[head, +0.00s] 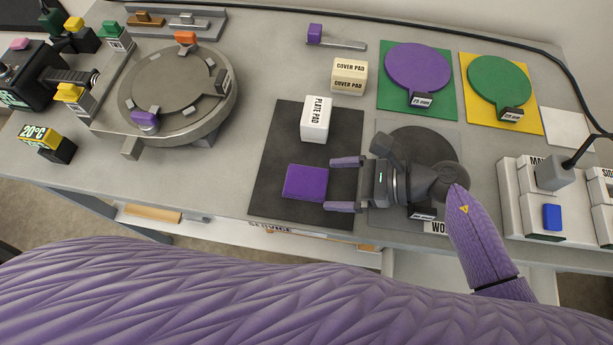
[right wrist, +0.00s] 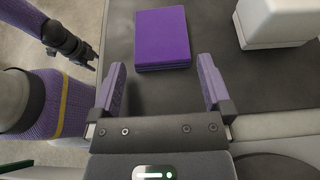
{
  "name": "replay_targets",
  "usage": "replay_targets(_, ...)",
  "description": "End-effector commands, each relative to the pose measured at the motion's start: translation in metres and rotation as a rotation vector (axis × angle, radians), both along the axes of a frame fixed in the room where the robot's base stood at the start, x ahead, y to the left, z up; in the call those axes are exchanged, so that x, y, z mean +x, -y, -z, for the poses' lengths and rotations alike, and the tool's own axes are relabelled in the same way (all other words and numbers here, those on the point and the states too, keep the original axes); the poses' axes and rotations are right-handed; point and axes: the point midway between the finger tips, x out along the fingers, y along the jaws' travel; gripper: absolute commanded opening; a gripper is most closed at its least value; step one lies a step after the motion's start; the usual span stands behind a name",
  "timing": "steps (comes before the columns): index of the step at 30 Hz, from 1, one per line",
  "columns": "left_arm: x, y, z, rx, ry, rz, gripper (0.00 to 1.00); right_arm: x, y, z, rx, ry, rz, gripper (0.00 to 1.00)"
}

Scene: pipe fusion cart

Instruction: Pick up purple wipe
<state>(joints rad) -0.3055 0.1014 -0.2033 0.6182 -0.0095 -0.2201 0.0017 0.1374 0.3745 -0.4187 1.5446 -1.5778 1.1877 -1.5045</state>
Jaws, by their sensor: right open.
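The purple wipe (head: 306,182) is a flat folded square lying on a dark mat (head: 268,150), near the mat's front. My right gripper (head: 329,184) is open, its purple fingers pointing left toward the wipe's right edge. In the right wrist view the wipe (right wrist: 162,38) lies ahead of and between the open fingertips (right wrist: 161,63), with nothing held. Contact is not visible. My left gripper (right wrist: 78,48) shows only in the right wrist view, small and dark at the upper left; its jaw opening is unclear.
A white plate pad block (head: 315,120) stands on the mat behind the wipe. A cover pad block (head: 349,76) is farther back. A round metal fixture (head: 165,92) stands at left. Purple (head: 418,66) and green (head: 499,79) discs lie at the back right.

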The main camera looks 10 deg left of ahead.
Motion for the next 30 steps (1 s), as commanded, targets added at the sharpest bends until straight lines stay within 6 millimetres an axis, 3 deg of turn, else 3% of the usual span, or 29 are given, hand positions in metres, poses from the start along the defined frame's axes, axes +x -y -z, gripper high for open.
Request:
replay_targets(3,0.0,0.0,0.001,0.0,0.001,0.0,0.59,0.0,-0.014,0.006,0.002,-0.002,-0.001,1.0)
replay_targets(10,0.002,0.002,0.001,-0.004,0.003,-0.001,0.59,0.0,-0.015,0.007,0.0,0.0,-0.001,0.98)
replay_targets(18,0.003,0.003,0.001,-0.005,0.006,-0.001,0.59,0.0,-0.015,0.007,0.0,0.0,-0.001,0.41)
replay_targets(20,0.003,0.003,0.001,-0.005,0.006,-0.001,0.59,0.0,-0.015,0.006,0.0,0.0,-0.001,0.32)
replay_targets(26,0.003,0.003,0.0,-0.006,0.007,-0.001,0.59,0.0,-0.015,0.004,0.0,0.0,-0.001,0.32)
replay_targets(30,0.005,0.003,-0.013,-0.004,0.01,0.001,0.59,0.0,-0.015,-0.025,-0.001,0.006,-0.001,0.32)
